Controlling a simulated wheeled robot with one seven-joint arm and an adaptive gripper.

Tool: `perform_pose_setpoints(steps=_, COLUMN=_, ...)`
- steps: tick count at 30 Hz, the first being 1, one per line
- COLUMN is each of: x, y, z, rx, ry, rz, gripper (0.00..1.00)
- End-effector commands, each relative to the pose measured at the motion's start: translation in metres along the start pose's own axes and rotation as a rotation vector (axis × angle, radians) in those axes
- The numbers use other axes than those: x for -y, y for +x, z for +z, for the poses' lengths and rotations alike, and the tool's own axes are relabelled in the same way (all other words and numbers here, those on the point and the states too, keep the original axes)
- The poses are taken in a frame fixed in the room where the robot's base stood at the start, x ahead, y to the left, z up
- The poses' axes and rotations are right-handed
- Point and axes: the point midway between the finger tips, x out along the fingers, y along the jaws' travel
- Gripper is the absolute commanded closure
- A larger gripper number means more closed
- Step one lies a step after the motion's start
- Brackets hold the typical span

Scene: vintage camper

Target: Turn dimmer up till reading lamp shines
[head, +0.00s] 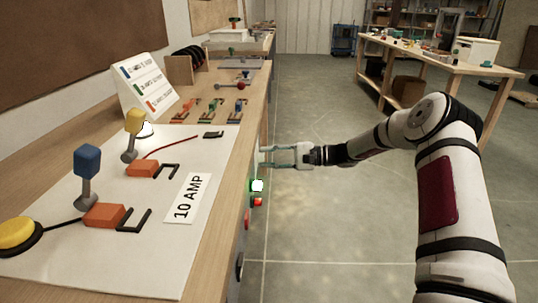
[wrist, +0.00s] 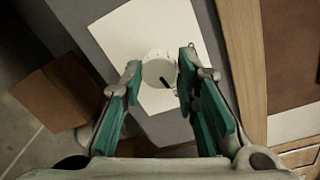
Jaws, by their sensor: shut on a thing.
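A white round dimmer knob (wrist: 157,68) with a short black mark sits on a white plate (wrist: 130,38) in the wrist view. The mark lies at the knob's lower right. My gripper (wrist: 161,72) has its teal-lined fingers on both sides of the knob and is shut on it. In the head view my gripper (head: 272,156) reaches from the right to the front face of the workbench; the knob is not clear there. A white-green light (head: 257,185) glows on that face below the gripper. I cannot tell which thing is the reading lamp.
The workbench (head: 222,152) carries a white board with a "10 AMP" label (head: 187,198), blue and yellow levers, and a sign (head: 146,88). Red and black parts (head: 258,202) stick out below the light. A second table (head: 440,58) stands back right. Open floor lies between.

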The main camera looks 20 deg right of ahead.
Motion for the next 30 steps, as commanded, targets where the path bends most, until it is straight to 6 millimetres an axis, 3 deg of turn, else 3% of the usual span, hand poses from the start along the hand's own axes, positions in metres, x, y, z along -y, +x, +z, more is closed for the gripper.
perform_pose_setpoints(steps=10, x=-0.0005, y=-0.0010, z=-0.0014, rx=0.003, ry=0.125, rz=0.005, gripper=0.99)
perform_pose_setpoints(steps=25, x=-0.0009, y=-0.0012, z=-0.0017, rx=0.003, ry=0.143, rz=0.005, gripper=0.99)
perform_pose_setpoints(steps=26, x=-0.0009, y=-0.0012, z=-0.0017, rx=0.003, ry=0.143, rz=0.005, gripper=0.69)
perform_pose_setpoints(steps=28, x=-0.0009, y=-0.0011, z=-0.0016, rx=0.004, ry=0.143, rz=0.005, gripper=0.54)
perform_pose_setpoints(steps=30, x=-0.0007, y=-0.0009, z=-0.0014, rx=0.004, ry=0.143, rz=0.005, gripper=0.51)
